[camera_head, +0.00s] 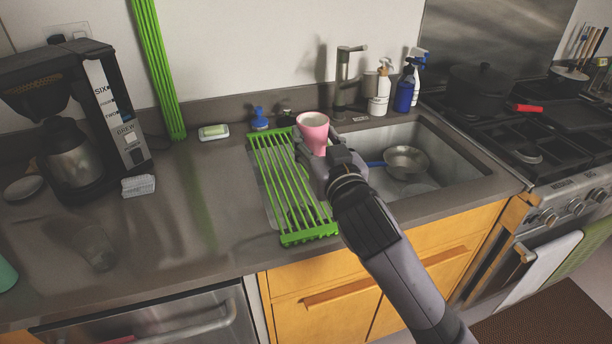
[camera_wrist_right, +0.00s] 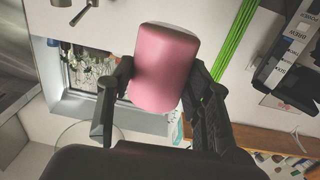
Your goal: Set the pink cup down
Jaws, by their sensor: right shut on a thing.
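The pink cup (camera_head: 313,136) is upright in the head view, with its pale open rim on top. My right gripper (camera_head: 318,158) is shut on it above the right part of the green drying rack, near the sink. In the right wrist view the pink cup (camera_wrist_right: 163,68) sits between both fingers of the right gripper (camera_wrist_right: 158,95), which press on its sides. I cannot tell from the head view how high the cup is above the rack, and the gripper hides its lower part. My left gripper is not in view.
The green rack (camera_head: 291,238) lies over the sink's left side. A metal pan (camera_head: 406,160) is in the open basin. Spray and soap bottles (camera_head: 380,92) stand behind it. The counter (camera_head: 190,215) left of the rack is mostly clear, with a clear glass (camera_head: 97,247) and coffee maker (camera_head: 85,120).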

